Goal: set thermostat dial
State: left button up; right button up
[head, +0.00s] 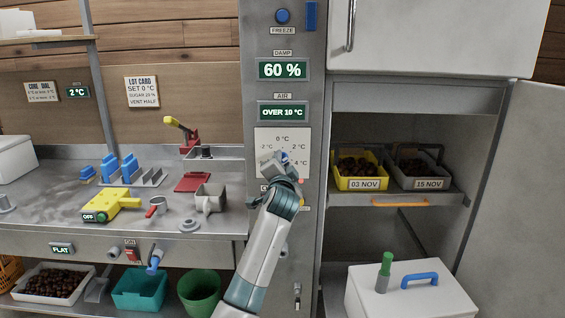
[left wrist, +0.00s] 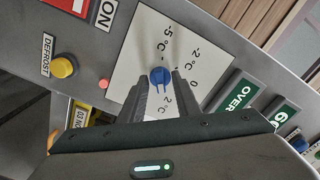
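The thermostat dial is a small blue knob (left wrist: 159,77) on a white plate (head: 270,140) with temperature marks, on the grey column. A bit of its blue shows in the head view; the gripper hides the rest. My left gripper (left wrist: 161,88) is at the dial, its two fingers close together on either side of the knob, and looks shut on it. The marks -5, -2, 0 and 2 °C show around it; I cannot read the pointer clearly. The AIR display (head: 283,111) reads OVER 10 °C. The lot card (head: 142,92) says SET 0 °C. My right gripper is not in view.
A yellow defrost button (left wrist: 64,66) and a small red light (left wrist: 103,84) are beside the dial plate. The DAMP display (head: 282,69) reads 60 %. Right of the column, an open cabinet holds a yellow crate (head: 361,184) and a grey crate. A workbench is at left.

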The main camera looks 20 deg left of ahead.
pick_arm(q)
jog(key=c, duration=0.7)
jog(key=shift+o, duration=0.2)
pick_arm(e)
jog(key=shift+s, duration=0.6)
pick_arm(q)
jog(key=n+b, duration=0.1)
jog(key=n, duration=0.5)
jog(key=shift+f+n+b, duration=0.1)
jog(key=shift+n+b, duration=0.2)
jog(key=shift+b, duration=0.1)
jog(key=shift+n, duration=2.2)
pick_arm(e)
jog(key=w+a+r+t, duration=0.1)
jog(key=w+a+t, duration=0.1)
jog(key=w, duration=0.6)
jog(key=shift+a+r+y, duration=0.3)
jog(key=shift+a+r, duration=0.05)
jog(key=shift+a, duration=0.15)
